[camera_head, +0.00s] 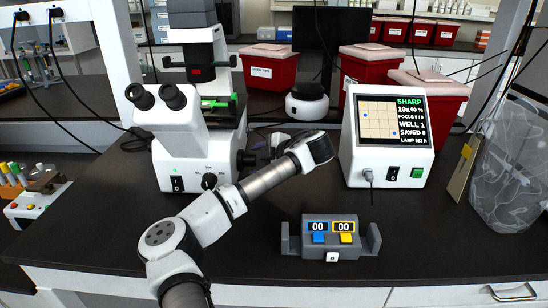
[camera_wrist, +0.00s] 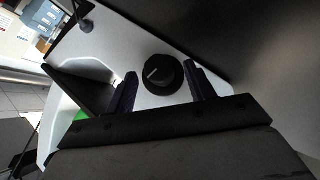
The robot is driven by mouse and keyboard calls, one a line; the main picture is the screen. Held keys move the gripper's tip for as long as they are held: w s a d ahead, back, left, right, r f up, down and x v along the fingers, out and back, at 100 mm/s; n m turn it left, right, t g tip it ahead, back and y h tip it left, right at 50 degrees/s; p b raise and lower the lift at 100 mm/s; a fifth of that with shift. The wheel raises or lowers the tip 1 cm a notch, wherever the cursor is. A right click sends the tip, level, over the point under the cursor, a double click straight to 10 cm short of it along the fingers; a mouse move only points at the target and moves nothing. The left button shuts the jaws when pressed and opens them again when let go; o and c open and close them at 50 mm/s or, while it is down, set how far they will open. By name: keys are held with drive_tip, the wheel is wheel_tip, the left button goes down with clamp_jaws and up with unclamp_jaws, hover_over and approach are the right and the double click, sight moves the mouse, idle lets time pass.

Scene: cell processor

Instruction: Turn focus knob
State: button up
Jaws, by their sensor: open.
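The white microscope (camera_head: 185,140) stands at the left of the bench, with a black knob on its right side (camera_head: 243,159). In the wrist view a round black knob (camera_wrist: 164,75) with a white mark sits on a white panel. My gripper (camera_wrist: 160,88) is open, with one finger on each side of this knob; contact cannot be made out. In the head view my gripper (camera_head: 267,149) is beside the microscope's right side, partly hidden by my wrist. Another black knob (camera_head: 209,181) is on the microscope's front. The monitor (camera_head: 388,135) shows "SHARP", "10x" and "WELL 1".
A grey counter box (camera_head: 331,238) with blue and yellow buttons is at the front of the bench. Red bins (camera_head: 270,68) and a round white device (camera_head: 307,103) stand behind. A clear bag (camera_head: 510,165) hangs at the right. The dark bench top between microscope and monitor is mostly free.

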drive_tip(key=b+v, duration=0.1)
drive_tip(key=v, duration=1.1)
drive_tip(key=shift+d+r, duration=0.2)
drive_tip(key=shift+d, duration=0.05)
drive_tip(key=shift+s, duration=0.1)
idle(1.6)
